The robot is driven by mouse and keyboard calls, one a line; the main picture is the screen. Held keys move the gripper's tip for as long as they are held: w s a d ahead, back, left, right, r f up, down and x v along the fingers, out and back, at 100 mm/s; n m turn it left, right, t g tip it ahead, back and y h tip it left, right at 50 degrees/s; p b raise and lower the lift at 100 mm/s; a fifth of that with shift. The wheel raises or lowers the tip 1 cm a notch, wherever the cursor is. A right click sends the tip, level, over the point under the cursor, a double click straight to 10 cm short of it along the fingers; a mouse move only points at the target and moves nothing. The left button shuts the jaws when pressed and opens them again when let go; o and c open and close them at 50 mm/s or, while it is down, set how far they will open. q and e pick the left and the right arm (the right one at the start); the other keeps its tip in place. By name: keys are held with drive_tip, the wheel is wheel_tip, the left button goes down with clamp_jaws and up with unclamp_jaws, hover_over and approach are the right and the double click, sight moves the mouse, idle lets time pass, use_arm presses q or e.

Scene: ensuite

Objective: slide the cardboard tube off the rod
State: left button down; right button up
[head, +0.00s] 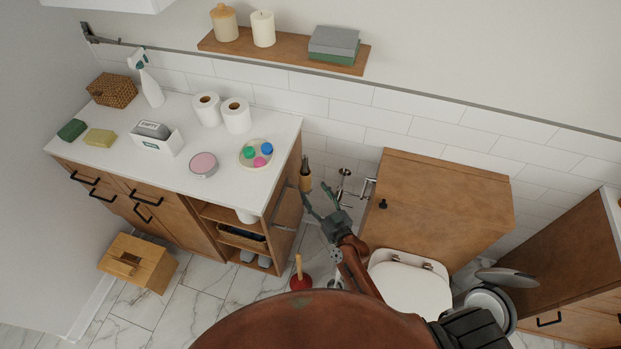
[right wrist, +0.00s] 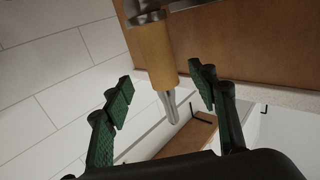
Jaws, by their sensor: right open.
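The cardboard tube (head: 305,180) is a small tan cylinder on a metal rod beside the counter's right end. In the right wrist view the tube (right wrist: 155,55) hangs around the rod, and the bare silver rod end (right wrist: 171,108) sticks out of it toward my gripper. My right gripper (head: 318,198) is open and empty, just below the tube in the head view. In the wrist view its green-padded fingers (right wrist: 162,92) stand apart on either side of the rod end, not touching the tube. My left gripper is not in view.
The white counter (head: 180,170) holds two toilet rolls (head: 222,111), a dish of coloured pieces and boxes. A wooden cabinet (head: 440,195) stands above the toilet (head: 411,287) to the right. Metal fittings (head: 343,187) are on the wall nearby. A plunger (head: 300,278) stands on the floor.

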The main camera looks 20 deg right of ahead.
sight(308, 181)
drive_tip(key=shift+w+a+r, duration=0.15)
drive_tip(key=shift+w+r, duration=0.25)
drive_tip(key=shift+w, duration=0.35)
drive_tip(key=w, duration=0.3)
drive_tip(key=w+a, duration=0.1)
drive_tip(key=w, duration=0.1)
drive_tip(key=shift+w, duration=0.25)
drive_tip(key=shift+w+a, duration=0.15)
drive_tip(key=shift+w, duration=0.4)
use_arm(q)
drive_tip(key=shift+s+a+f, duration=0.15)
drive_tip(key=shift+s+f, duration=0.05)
use_arm(e)
drive_tip(key=shift+c, duration=0.5)
